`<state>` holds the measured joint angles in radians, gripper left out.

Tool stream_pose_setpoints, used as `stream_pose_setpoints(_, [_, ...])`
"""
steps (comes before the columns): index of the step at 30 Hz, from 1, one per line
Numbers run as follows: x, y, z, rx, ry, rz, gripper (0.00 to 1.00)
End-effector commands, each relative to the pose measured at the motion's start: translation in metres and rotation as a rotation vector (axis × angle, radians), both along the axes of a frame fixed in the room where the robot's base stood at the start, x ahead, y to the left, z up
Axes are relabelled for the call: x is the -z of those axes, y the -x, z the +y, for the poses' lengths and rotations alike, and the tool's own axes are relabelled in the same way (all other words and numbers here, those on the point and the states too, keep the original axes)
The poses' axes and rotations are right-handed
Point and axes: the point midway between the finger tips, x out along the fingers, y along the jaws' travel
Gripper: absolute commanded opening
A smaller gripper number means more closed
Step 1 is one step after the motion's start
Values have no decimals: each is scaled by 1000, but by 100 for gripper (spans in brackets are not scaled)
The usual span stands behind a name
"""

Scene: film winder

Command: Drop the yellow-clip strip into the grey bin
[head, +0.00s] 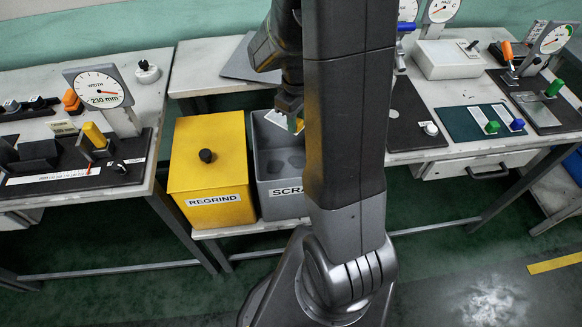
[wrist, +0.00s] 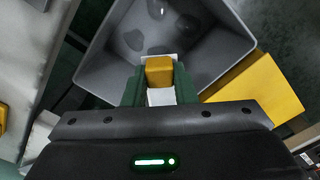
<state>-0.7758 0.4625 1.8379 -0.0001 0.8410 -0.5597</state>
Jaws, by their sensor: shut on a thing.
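My gripper (wrist: 159,86) is shut on the yellow clip (wrist: 159,70) of a strip, and white parts of the strip (wrist: 161,97) show beside the clip. The grey bin (wrist: 100,72) opens beyond the fingers in the wrist view, with dark patches on its bottom. In the head view my gripper (head: 290,106) is at the mouth of the grey bin (head: 281,209), with a pale bit of the strip (head: 298,126) below it. My arm hides the bin's right side and part of its "SCRA…" label.
A yellow lidded bin (head: 208,160) labelled REGRIND stands directly left of the grey bin. A bench with a dial gauge (head: 100,90) and an orange-yellow block (head: 94,135) is at left. Another bench with a dark green board (head: 484,122) is at right.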

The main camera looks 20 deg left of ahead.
Motion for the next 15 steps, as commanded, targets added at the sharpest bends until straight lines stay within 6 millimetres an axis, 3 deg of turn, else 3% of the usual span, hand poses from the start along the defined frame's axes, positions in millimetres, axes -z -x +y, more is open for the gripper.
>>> stream_pose_setpoints(1, [12, 0, 0, 0, 1, 1, 3])
stream_pose_setpoints(4, [20, 0, 0, 0, 1, 1, 3])
stream_pose_setpoints(14, [22, 0, 0, 0, 0, 0, 3])
stream_pose_setpoints(15, [22, 0, 0, 0, 0, 0, 29])
